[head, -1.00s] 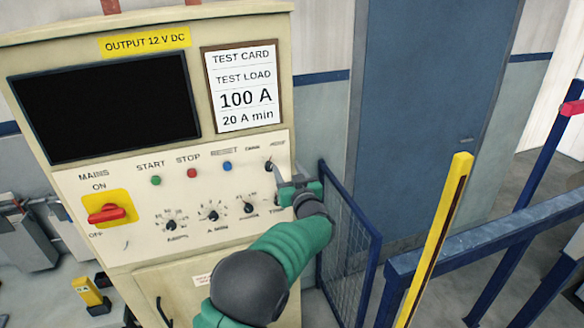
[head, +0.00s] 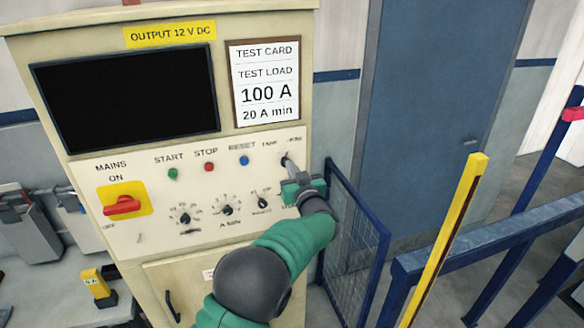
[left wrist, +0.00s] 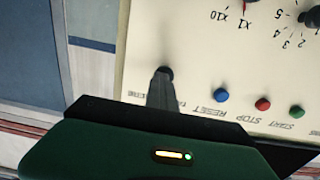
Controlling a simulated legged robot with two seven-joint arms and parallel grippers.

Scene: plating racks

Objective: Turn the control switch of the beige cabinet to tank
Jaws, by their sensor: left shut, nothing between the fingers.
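The beige cabinet (head: 140,160) stands at the left of the head view with its control panel facing me. The control switch (head: 285,157) is a small dark knob at the panel's upper right, below the small labels TANK and another I cannot read clearly. It also shows in the left wrist view (left wrist: 166,72), partly covered by my fingers. My left gripper (head: 288,166) is shut, with its fingertips at the switch, touching or very close. Nothing is between the fingers. Which way the switch points is hidden. My right gripper is not in view.
The panel carries a red mains handle (head: 122,205), a green START button (head: 173,174), a red STOP button (head: 209,167), a blue RESET button (head: 244,161) and several knobs below. A blue mesh gate (head: 350,245) and yellow post (head: 445,235) stand right of the arm.

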